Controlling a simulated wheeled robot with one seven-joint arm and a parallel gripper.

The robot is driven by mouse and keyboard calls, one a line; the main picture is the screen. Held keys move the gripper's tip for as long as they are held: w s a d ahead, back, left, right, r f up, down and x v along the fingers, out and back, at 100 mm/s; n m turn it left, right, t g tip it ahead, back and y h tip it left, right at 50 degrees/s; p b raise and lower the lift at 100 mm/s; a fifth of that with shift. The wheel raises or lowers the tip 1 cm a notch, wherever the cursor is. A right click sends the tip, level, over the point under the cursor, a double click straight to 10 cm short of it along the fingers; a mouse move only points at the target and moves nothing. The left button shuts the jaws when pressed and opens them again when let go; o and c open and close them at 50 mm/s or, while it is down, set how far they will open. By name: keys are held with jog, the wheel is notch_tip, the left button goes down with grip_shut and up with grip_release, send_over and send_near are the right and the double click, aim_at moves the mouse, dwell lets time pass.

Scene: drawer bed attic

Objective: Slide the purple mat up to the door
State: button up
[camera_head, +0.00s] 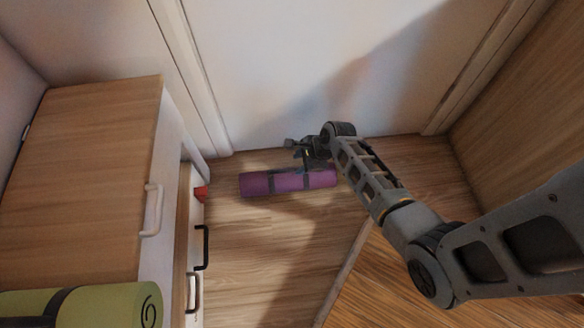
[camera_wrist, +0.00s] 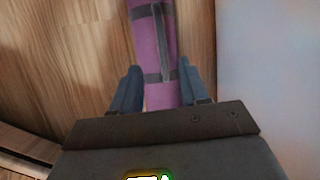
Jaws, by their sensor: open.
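The purple mat (camera_head: 257,184) is rolled up, with dark straps, and lies on the wooden floor a short way in front of the white door (camera_head: 310,70). My gripper (camera_head: 303,163) is over the mat's right half, at its door side. In the wrist view the mat (camera_wrist: 148,40) runs down between the two fingers of my gripper (camera_wrist: 160,92). The fingers are open, one on each side of the mat. The mat's near end is hidden behind the gripper body. Whether the fingers touch the mat I cannot tell.
A wooden cabinet (camera_head: 85,165) with handles stands at the left, with a rolled green mat (camera_head: 95,306) on it. A small red thing (camera_head: 201,193) sits at its side. A wooden panel (camera_head: 530,110) stands at the right. Bare floor (camera_head: 260,240) lies in front of the purple mat.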

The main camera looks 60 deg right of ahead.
aim_at(288, 170)
jog(key=shift+w+d+f, duration=0.1)
jog(key=shift+w+f, duration=0.2)
jog(key=shift+w, duration=0.1)
jog(key=shift+b+x, duration=2.5)
jog(key=shift+x, duration=1.45)
jog(key=shift+c, duration=0.3)
grip_shut()
